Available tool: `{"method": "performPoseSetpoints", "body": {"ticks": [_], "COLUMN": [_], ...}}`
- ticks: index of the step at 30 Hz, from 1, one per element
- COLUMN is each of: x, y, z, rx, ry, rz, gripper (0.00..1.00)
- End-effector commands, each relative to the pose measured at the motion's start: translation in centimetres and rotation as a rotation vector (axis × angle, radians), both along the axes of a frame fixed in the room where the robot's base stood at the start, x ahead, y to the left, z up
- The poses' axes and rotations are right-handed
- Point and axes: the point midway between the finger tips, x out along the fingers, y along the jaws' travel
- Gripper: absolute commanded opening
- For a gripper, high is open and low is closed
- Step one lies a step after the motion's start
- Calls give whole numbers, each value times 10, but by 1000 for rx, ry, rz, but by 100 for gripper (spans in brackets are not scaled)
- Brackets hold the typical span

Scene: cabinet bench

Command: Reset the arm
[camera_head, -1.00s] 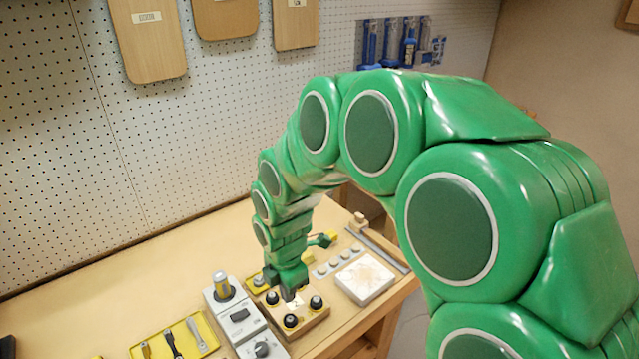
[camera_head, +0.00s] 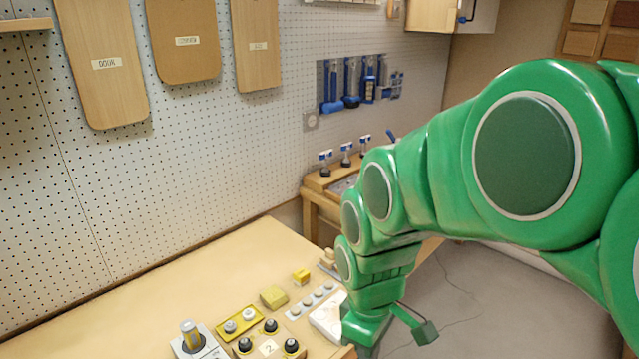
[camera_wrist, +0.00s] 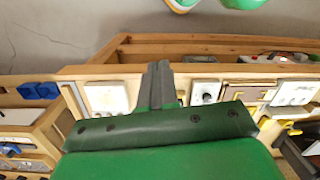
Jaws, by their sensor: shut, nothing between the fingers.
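My green arm comes in from the right in the head view and bends down at the bench's right end. My gripper (camera_wrist: 158,84) shows in the wrist view with its two grey fingers together and nothing between them. In the head view the fingertips are out of sight at the bottom edge, beside the bench's right end. The wooden bench (camera_head: 190,270) carries small parts to the left of my gripper.
A wooden block with black knobs (camera_head: 243,345), a yellow tray (camera_head: 240,322), a yellow block (camera_head: 273,297) and a grey device (camera_head: 190,335) sit on the bench. A second bench with blue-topped tools (camera_head: 325,165) stands behind. Open floor (camera_head: 470,270) lies right.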

Motion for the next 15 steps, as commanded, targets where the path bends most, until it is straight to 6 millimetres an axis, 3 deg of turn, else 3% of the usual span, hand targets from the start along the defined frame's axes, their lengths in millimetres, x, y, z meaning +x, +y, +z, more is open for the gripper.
{"method": "performPoseSetpoints", "body": {"ticks": [6,15], "x": [-45,-106], "y": [-36,-65], "z": [16,27], "rx": [-28,-65], "ry": [14,41], "rz": [-360,-813], "gripper": [0,0]}}
